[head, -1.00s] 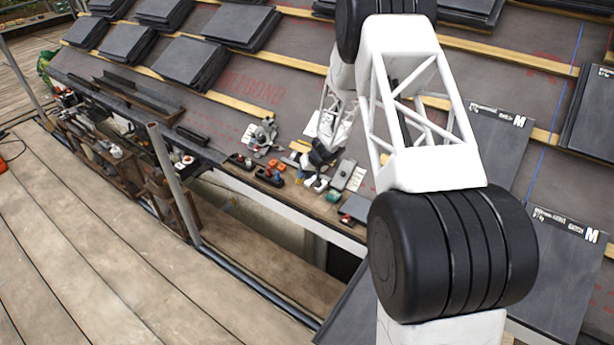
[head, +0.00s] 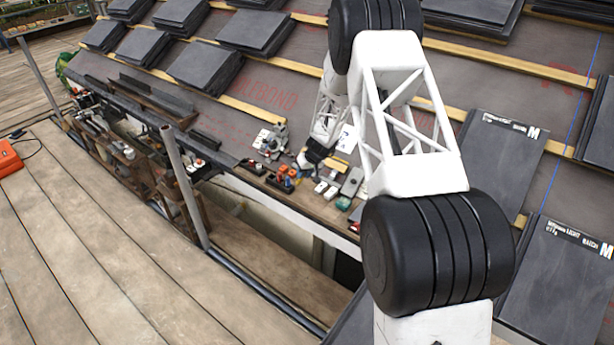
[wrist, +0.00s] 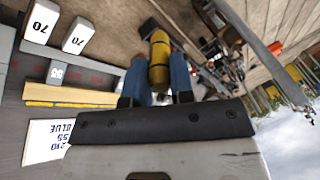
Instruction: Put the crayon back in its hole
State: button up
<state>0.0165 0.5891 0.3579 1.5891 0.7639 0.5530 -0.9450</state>
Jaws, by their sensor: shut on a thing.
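The yellow crayon (wrist: 159,62) shows in the wrist view as a thick yellow cylinder between the two blue fingers of my gripper (wrist: 158,80). My gripper is shut on it. Its far end points away from the wrist, over the brown ledge. In the head view my gripper (head: 292,172) is over the cluttered ledge along the roof's lower edge; the crayon is too small to make out there. I cannot pick out the crayon's hole in either view.
A grey tool (head: 270,142) stands on the ledge. A metal post (head: 184,185) rises in front; slates (head: 205,65) lie behind.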

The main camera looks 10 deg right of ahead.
jog(key=shift+w+a+n+g+h, duration=1)
jog(key=shift+w+a+n+h, duration=1.55)
jog(key=shift+w+a, duration=5.05)
jog(key=shift+n+y, duration=0.45)
jog(key=shift+w+d+f, duration=0.3)
jog(key=shift+d+f, duration=0.1)
jog(key=shift+f, duration=1.35)
jog(key=shift+w+d+f, duration=0.35)
jog(key=shift+f, duration=1.4)
jog(key=shift+w+d+f, duration=0.3)
jog(key=shift+d+f, duration=0.1)
jog(key=shift+f, duration=1.35)
jog(key=shift+f, duration=0.25)
jog(key=o, duration=0.6)
jog(key=shift+r, duration=0.15)
jog(key=shift+r, duration=0.85)
